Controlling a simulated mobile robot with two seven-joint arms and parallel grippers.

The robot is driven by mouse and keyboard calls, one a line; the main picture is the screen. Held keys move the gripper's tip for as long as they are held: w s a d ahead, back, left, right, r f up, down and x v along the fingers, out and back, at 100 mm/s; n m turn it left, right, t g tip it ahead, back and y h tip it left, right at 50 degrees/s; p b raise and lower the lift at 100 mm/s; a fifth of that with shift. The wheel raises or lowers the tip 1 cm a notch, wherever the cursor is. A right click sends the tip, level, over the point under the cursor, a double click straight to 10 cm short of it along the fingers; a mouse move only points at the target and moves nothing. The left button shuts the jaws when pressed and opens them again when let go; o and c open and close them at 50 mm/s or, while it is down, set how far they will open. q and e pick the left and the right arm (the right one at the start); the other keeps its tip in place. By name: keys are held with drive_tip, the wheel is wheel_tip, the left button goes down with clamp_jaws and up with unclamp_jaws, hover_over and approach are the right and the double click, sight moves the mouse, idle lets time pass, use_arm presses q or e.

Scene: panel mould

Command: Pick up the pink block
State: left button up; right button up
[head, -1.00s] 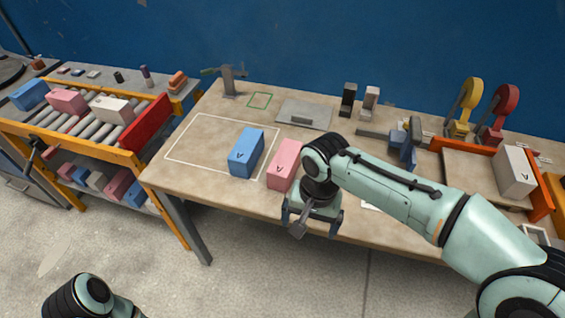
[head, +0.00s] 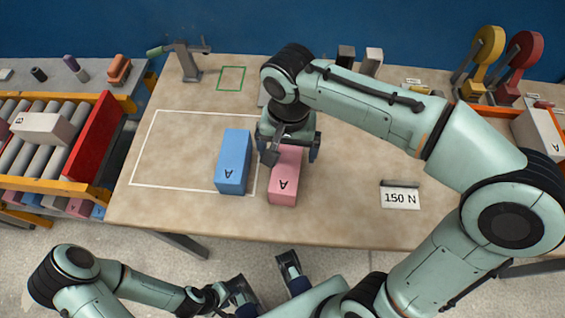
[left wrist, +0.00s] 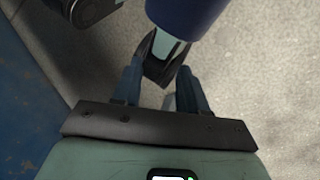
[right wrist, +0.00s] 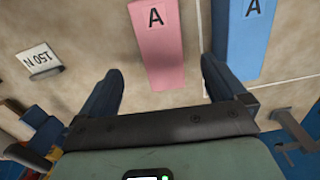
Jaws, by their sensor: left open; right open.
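The pink block (head: 284,185), marked A, lies on the workbench just right of a blue block (head: 234,160). My right gripper (head: 291,150) is open over the far end of the pink block and hides that end. In the right wrist view the pink block (right wrist: 158,45) reaches in between the two spread fingers (right wrist: 162,72), with a gap on each side. I cannot tell how far above the bench the fingertips are. My left gripper (head: 265,277) is open and empty in front of the bench, over the floor; it also shows in the left wrist view (left wrist: 159,72).
The blue block stands close to the pink block's left, inside a white outline (head: 147,135). A 150 N card (head: 400,197) lies at the right. Roller shelves with a red panel (head: 93,145) stand left of the bench. Yellow (head: 487,48) and red (head: 520,50) tools stand at back right.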

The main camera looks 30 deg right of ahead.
sight(287, 164)
wheel_tip(287, 164, down, 5)
drive_tip(key=shift+s+r+b, duration=0.1)
drive_tip(key=shift+s+b, duration=0.05)
drive_tip(key=shift+b, duration=0.3)
drive_tip(key=shift+w+d+f+b, duration=0.15)
drive_tip(key=shift+f+b, duration=0.1)
drive_tip(key=shift+f, duration=0.7)
drive_tip(key=shift+w+a+f+b, duration=0.15)
drive_tip(key=shift+f+b, duration=0.1)
drive_tip(key=shift+f, duration=0.75)
drive_tip(key=shift+w+d+f+b, duration=0.15)
drive_tip(key=shift+f+b, duration=0.1)
drive_tip(key=shift+f, duration=0.7)
drive_tip(key=shift+r, duration=0.1)
drive_tip(key=c, duration=1.6)
drive_tip(key=shift+o, duration=0.2)
